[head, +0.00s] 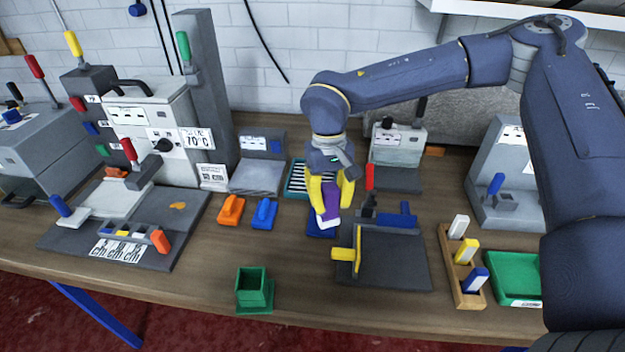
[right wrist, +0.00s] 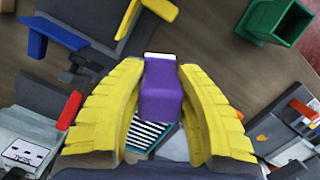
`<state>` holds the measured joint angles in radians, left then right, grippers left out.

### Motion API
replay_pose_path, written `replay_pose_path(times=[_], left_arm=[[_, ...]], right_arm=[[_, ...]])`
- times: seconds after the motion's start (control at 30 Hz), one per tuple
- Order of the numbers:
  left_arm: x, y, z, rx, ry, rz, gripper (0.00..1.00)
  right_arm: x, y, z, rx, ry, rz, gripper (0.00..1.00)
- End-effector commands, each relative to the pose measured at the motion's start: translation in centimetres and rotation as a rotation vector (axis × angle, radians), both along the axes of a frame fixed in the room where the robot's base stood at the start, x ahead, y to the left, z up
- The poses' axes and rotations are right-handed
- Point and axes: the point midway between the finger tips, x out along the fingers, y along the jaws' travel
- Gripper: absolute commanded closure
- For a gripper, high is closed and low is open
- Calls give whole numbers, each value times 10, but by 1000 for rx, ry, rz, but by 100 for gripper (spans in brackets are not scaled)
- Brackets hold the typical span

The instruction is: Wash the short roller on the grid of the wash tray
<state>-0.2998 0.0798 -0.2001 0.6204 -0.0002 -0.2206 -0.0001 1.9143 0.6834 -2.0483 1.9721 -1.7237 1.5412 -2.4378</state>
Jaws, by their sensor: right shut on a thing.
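My right gripper (head: 332,206) has yellow fingers and points down over the middle of the bench. It is shut on a purple-handled tool (head: 331,196) with a white lower end; I cannot tell for certain that this is the short roller. In the right wrist view the purple handle (right wrist: 160,92) sits between both fingers. The wash tray (head: 288,180), teal with a black and white striped grid, lies just behind and left of the gripper, partly hidden by it. Its grid (right wrist: 150,134) also shows between the fingers in the right wrist view. My left gripper is out of view.
A dark blue pad (head: 320,230) lies below the tool. A dark fixture with a yellow handle (head: 345,254) stands in front to the right. A wooden rack (head: 448,262) holds several tools beside a green tray (head: 513,275). Orange (head: 231,210) and blue (head: 264,214) pieces lie left; a green box (head: 253,290) stands in front.

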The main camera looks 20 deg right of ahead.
Motion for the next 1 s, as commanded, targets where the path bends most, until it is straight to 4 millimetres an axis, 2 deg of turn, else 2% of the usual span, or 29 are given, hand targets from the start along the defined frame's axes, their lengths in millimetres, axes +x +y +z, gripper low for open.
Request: replay_pose_path(times=[0.23, 0.3, 0.37, 0.47, 0.7, 1.0], left_arm=[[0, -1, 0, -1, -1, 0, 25], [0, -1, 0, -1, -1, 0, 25], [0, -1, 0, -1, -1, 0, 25], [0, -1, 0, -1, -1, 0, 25], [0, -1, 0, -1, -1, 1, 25], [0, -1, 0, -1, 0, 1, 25]], right_arm=[[-3, 2, -5, -1, 12, 4, 98], [-5, 8, -11, -2, 22, 16, 98], [2, 16, -15, 3, 24, 11, 98], [24, 26, -18, 9, 13, -22, 98], [97, 45, -19, 14, -13, -195, 98], [176, 46, -10, 19, -25, -474, 98]])
